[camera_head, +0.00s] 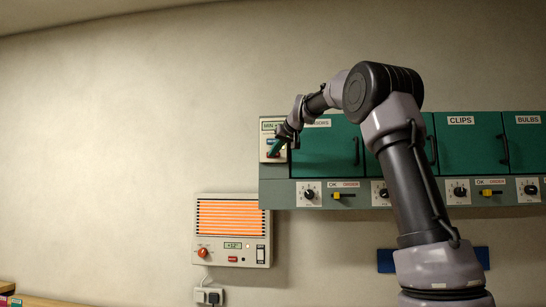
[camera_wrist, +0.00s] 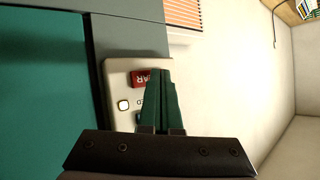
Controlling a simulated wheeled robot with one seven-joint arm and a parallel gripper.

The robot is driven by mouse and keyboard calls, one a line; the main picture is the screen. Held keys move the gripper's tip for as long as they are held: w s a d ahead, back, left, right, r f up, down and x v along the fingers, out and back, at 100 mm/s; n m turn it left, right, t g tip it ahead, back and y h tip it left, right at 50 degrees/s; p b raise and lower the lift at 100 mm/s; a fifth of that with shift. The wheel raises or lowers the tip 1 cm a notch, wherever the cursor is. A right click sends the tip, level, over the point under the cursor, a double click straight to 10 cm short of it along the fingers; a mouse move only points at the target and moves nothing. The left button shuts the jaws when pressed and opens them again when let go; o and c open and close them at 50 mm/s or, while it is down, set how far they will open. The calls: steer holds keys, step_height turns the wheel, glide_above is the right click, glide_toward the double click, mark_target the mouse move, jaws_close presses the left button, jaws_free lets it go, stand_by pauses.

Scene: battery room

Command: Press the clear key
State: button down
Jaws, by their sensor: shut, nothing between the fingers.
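A small cream panel (camera_head: 265,152) with a display is at the left end of the green wall cabinets. In the wrist view the panel (camera_wrist: 115,73) carries a red key (camera_wrist: 137,79) with the letters "AR" showing; the rest of its label is hidden behind my fingers. My gripper (camera_head: 275,150) is in front of the panel. In the wrist view my gripper (camera_wrist: 159,70) is shut, its green fingers together and empty, with the tips over the right part of the red key. I cannot tell whether they touch it.
A heater (camera_head: 232,222) with an orange grille hangs below left. Green cabinets (camera_head: 470,150) with dials run to the right. The wall at left is clear.

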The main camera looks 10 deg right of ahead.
steer(key=shift+w+d, duration=0.1)
steer(key=shift+w, duration=0.15)
steer(key=shift+s, duration=0.15)
stand_by(0.3)
steer(key=shift+s+a, duration=0.25)
steer(key=shift+s, duration=0.4)
steer(key=s, duration=0.1)
steer(key=s+a, duration=0.1)
steer(key=s, duration=0.2)
steer(key=shift+s+a, duration=0.3)
steer(key=shift+s, duration=0.05)
stand_by(0.5)
